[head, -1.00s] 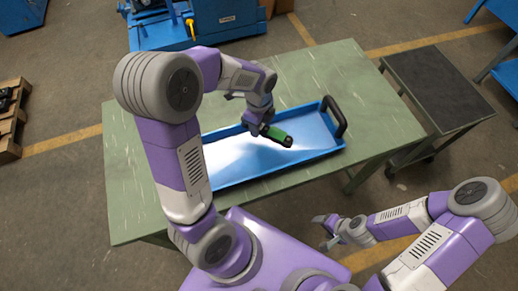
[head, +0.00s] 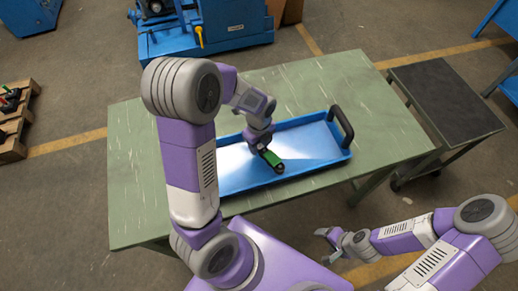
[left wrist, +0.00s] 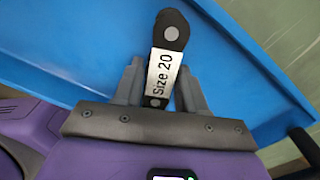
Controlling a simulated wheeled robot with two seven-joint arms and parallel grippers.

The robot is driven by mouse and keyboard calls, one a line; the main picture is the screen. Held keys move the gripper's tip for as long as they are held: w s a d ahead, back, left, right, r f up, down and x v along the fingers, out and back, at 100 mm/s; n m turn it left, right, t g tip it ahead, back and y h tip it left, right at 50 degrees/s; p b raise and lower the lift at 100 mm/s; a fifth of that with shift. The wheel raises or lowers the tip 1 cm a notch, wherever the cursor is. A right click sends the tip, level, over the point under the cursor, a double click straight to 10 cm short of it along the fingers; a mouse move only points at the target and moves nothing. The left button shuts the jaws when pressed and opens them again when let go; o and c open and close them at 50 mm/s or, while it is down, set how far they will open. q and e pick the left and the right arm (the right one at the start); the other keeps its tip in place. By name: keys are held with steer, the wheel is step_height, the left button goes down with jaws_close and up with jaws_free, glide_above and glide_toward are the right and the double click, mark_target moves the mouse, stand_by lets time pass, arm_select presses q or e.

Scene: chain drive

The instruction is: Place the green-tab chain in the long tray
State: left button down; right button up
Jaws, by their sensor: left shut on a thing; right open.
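The green-tab chain (head: 271,158) shows as a short green piece with a black end in the head view. In the left wrist view, its black link and a white "Size 20" label (left wrist: 163,73) stick out between the fingers. My left gripper (head: 262,148) is shut on it, over the inside of the long blue tray (head: 316,145). I cannot tell whether the chain touches the tray floor. The tray floor also fills much of the left wrist view (left wrist: 70,50). My right gripper (head: 329,243) is open and empty, off the table's near edge.
The tray lies on a green table (head: 140,170) and has a black handle (head: 341,124) at its right end. A dark-topped cart (head: 445,100) stands to the right. Blue machinery (head: 220,25) is behind the table. My left arm hides the tray's left part.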

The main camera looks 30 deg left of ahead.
mark_target(259, 149)
arm_select(q)
step_height(259, 149, down, 3)
steer(key=shift+r+b, duration=0.1)
steer(key=shift+b, duration=0.2)
steer(key=c, duration=1.1)
jaws_free()
steer(key=o, duration=0.5)
steer(key=shift+c, duration=0.2)
step_height(259, 149, up, 12)
steer(key=p, duration=0.3)
